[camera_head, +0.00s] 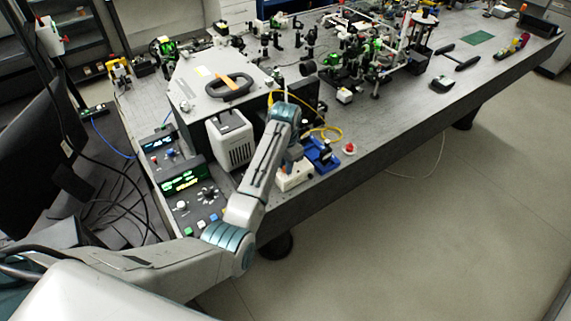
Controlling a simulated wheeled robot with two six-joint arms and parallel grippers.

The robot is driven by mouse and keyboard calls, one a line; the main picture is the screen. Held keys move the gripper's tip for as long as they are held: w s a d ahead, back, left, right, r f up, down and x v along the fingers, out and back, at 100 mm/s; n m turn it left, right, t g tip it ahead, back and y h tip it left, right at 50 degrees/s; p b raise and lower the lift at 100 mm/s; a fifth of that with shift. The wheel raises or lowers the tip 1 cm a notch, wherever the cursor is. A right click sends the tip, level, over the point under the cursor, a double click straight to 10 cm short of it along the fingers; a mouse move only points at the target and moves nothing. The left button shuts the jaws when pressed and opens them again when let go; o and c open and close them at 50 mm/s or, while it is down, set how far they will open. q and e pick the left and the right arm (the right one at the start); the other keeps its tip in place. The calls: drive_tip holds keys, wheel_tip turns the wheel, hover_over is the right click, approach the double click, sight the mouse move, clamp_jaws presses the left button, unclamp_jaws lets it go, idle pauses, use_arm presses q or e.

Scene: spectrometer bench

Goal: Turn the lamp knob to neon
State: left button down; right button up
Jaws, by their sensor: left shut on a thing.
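My left arm comes in from the left, bends up over the bench edge and points down at its end. My left gripper (289,167) is small in view and partly hidden by its own wrist. It is at the top of a small cream-white box (296,181) near the front edge of the bench. It is shut on what appears to be the lamp knob on that box. The knob is hidden by the gripper, so its pointer and any neon mark cannot be read. My right gripper is not in view.
A blue device (320,154) and a red button (349,148) are right of the box. A white vented unit (231,139) stands left of my forearm. A control panel (183,179) with a green display is further left. Optics crowd the back; the bench's front right is clear.

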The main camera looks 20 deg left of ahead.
use_arm(q)
drive_tip(key=shift+m, duration=0.7)
drive_tip(key=c, duration=1.3)
unclamp_jaws()
